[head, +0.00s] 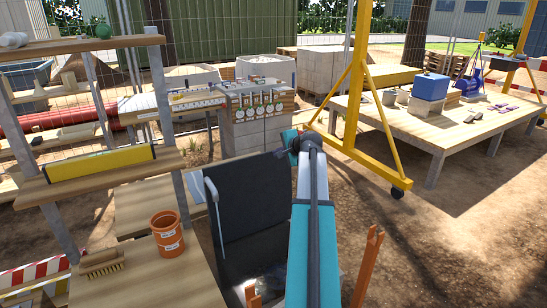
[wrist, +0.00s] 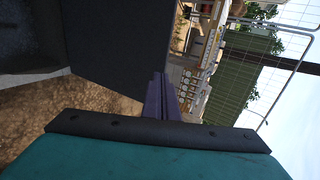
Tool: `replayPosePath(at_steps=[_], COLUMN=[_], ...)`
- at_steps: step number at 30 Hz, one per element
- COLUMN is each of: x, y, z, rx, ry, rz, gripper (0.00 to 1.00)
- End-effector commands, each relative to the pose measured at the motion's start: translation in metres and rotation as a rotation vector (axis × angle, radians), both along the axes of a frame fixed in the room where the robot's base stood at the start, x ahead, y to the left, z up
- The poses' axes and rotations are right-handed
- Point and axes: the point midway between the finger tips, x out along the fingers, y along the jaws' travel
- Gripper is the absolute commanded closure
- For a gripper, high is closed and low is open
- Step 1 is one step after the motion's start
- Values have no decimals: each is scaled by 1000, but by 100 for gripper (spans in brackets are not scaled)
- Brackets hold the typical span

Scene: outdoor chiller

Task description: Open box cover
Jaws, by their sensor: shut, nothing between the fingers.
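The box cover (head: 250,190) is a dark grey panel standing roughly upright at the back of a box (head: 255,255). The box's dark interior shows below it, partly hidden by my arm. In the wrist view the cover (wrist: 105,45) is a large dark surface to the left of the fingers. My gripper (wrist: 160,97) has purple fingers, shut and empty, beside the cover's edge; I cannot tell whether they touch it. In the head view my teal arm ends near the cover's upper right corner, and the fingertips are not clear there.
A wooden bench at left holds an orange pot (head: 167,234) and a brush (head: 102,263). A yellow gantry frame (head: 358,100) stands on the right, before a low wooden platform (head: 430,125) with a blue box (head: 430,87). Open dirt lies at the lower right.

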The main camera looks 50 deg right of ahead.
Motion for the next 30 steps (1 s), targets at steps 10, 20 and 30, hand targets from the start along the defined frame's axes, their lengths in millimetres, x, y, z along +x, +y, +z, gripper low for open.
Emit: replayPosePath(at_steps=[10, 20, 30], x=[-28, -30, -29], y=[10, 11, 11], z=[22, 25, 24], rx=[1, 1, 1], ry=[0, 1, 1], rz=[1, 2, 3], gripper=[100, 100, 100])
